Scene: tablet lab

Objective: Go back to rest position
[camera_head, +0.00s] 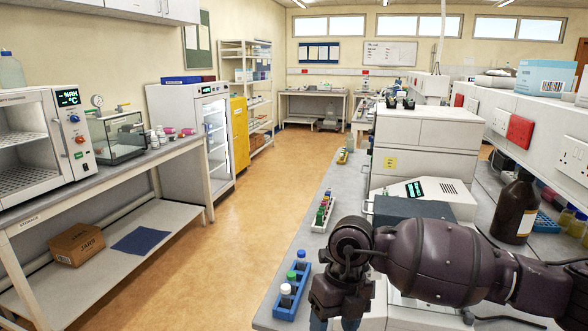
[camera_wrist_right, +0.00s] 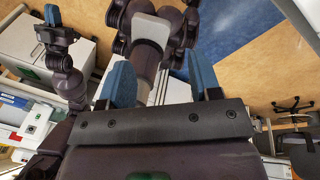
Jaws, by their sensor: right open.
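My right arm comes in from the right in the head view. Its gripper (camera_head: 334,322) points down at the bottom edge, over the front of the right bench, with its blue fingertips cut off by the frame. In the right wrist view the two blue fingers (camera_wrist_right: 163,85) stand wide apart, with nothing held between them. My left gripper is not in the head view. A small dark gripper with a blue tip, seemingly my left gripper (camera_wrist_right: 52,16), shows at the upper left of the right wrist view. Its jaw gap is too small to tell.
A blue rack (camera_head: 285,304) with capped bottles stands on the right bench just left of my right gripper. A tube rack (camera_head: 323,213) lies farther back. A white instrument (camera_head: 425,135) and a brown bottle (camera_head: 514,208) stand near my right arm. The floor aisle (camera_head: 225,240) is clear.

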